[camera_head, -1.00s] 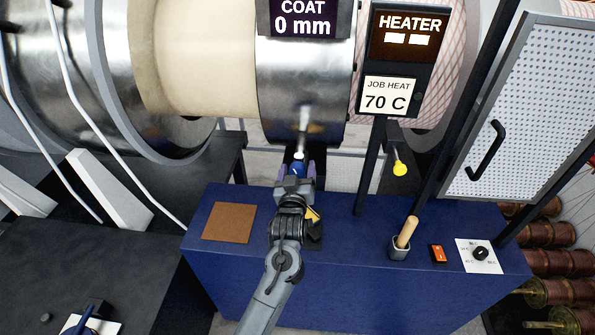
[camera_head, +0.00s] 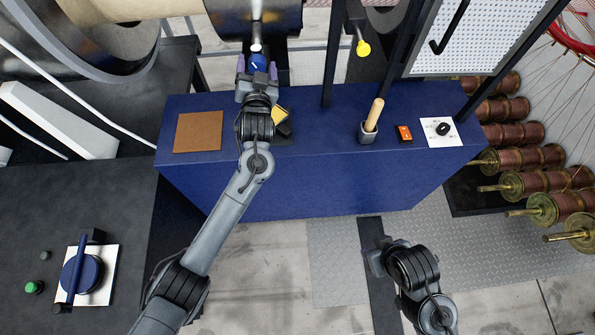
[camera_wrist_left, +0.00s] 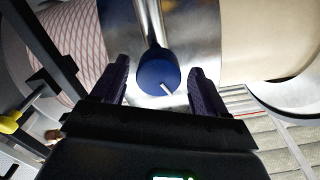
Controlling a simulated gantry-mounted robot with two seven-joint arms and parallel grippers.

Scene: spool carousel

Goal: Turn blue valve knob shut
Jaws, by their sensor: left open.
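The blue valve knob (camera_head: 258,64) is a small round cap with a white line, at the end of a metal pipe below the shiny drum. It shows larger in the left wrist view (camera_wrist_left: 153,72), where its white line slants down to the right. My left gripper (camera_head: 257,68) is open, with one purple-dark finger on each side of the knob. In the left wrist view, gaps show between both fingers and the knob, so no grip is visible. My right gripper (camera_head: 376,259) is at the lower right, away from the knob, and its fingers are not clear.
The blue bench (camera_head: 310,185) holds a brown pad (camera_head: 198,132), a wooden-handled tool in a cup (camera_head: 367,133), an orange switch (camera_head: 404,133) and a black dial (camera_head: 443,129). A yellow ball (camera_head: 363,48) hangs nearby. A blue rotary handle (camera_head: 82,274) sits lower left. Copper spools (camera_head: 505,137) stand right.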

